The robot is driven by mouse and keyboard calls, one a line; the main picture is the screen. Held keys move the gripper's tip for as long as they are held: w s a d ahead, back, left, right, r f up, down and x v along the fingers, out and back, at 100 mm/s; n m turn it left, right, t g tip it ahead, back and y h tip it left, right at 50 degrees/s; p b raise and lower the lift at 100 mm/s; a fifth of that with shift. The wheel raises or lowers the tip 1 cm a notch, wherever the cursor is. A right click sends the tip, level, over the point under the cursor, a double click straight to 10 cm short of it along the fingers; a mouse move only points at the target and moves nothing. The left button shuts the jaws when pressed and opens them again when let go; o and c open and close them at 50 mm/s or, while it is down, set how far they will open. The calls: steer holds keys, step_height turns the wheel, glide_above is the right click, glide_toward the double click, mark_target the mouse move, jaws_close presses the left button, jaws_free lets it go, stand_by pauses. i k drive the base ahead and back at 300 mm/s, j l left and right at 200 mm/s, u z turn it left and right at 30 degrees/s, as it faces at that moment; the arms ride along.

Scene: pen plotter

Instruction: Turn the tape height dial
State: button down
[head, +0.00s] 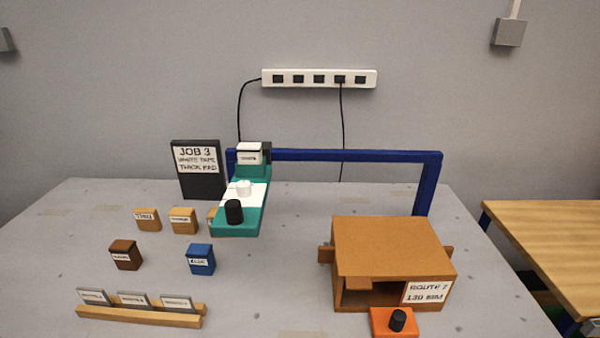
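A teal unit (253,205) stands at the middle of the table under a blue frame (350,155). It has a black knob (234,212) at its near end and a round white part (243,188) behind it. A white labelled block (249,153) sits at its far end. An orange block (380,322) with another black knob (398,320) stands at the front right. I cannot read which knob is the tape height dial.
A brown box (390,245) labelled "ROUTE 7 130 MM" stands at the right. A dark sign (198,170) reads "JOB 3 WHITE TAPE THICK PAD". Small blocks, brown (126,255), blue (201,259) and tan (148,219), stand left. A card rack (140,316) lies front left.

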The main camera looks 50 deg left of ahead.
mark_target(242, 188)
steer(key=u, duration=1.65)
steer(key=l+z, duration=0.4)
steer(key=l, duration=0.8)
steer(key=k, duration=0.05)
